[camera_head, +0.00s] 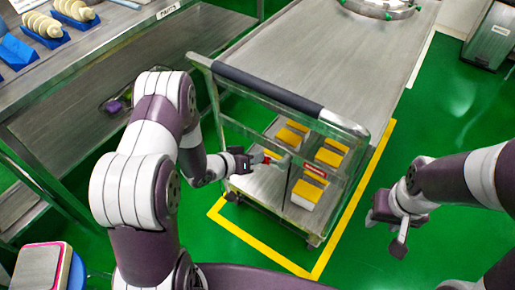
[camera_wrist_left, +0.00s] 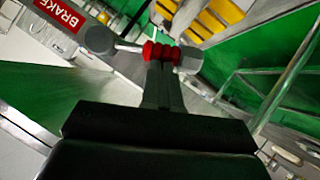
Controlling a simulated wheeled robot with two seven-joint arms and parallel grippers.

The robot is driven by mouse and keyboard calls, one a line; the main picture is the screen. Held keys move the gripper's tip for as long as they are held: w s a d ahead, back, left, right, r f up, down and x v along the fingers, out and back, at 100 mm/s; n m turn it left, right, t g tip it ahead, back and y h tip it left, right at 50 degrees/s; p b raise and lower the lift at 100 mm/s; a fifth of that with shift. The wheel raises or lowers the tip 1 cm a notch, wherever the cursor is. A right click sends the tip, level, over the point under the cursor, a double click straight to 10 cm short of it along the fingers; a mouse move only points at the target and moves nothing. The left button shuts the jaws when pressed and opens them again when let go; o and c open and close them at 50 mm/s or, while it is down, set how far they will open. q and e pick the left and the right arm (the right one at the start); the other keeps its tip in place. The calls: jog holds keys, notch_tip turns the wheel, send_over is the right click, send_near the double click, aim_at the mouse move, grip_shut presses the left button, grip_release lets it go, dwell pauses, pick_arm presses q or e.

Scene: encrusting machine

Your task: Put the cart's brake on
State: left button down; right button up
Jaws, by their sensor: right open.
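The cart (camera_head: 290,110) is a metal trolley with a dark push bar, standing inside a yellow floor outline. Its brake lever has a red ribbed grip (camera_wrist_left: 160,52) on a metal rod, beside a red BRAKE label (camera_wrist_left: 60,14); the label also shows on the cart's end in the head view (camera_head: 315,171). My left gripper (camera_head: 252,160) is at the lever, its fingertips meeting the red grip in the left wrist view (camera_wrist_left: 163,68). Whether the fingers are closed around it is not clear. My right gripper (camera_head: 386,234) is open and empty, right of the cart above the floor.
Yellow-topped boxes (camera_head: 307,191) sit on the cart's shelves. A metal table (camera_head: 75,70) with blue trays (camera_head: 45,36) stands at left, and a long metal table (camera_head: 350,50) lies behind the cart. Green floor (camera_head: 440,120) is clear at right.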

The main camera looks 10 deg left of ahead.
pick_arm(q)
jog(key=s+d+f+n+h+b, duration=0.1)
jog(key=d+f+n+h+b, duration=0.3)
jog(key=f+n+h, duration=0.2)
jog(key=shift+s+d+f+n+t+h, duration=0.15)
jog(key=shift+s+f+n+t+h, duration=0.2)
jog(key=shift+f+n, duration=0.3)
jog(key=shift+d, duration=0.1)
dwell(0.7)
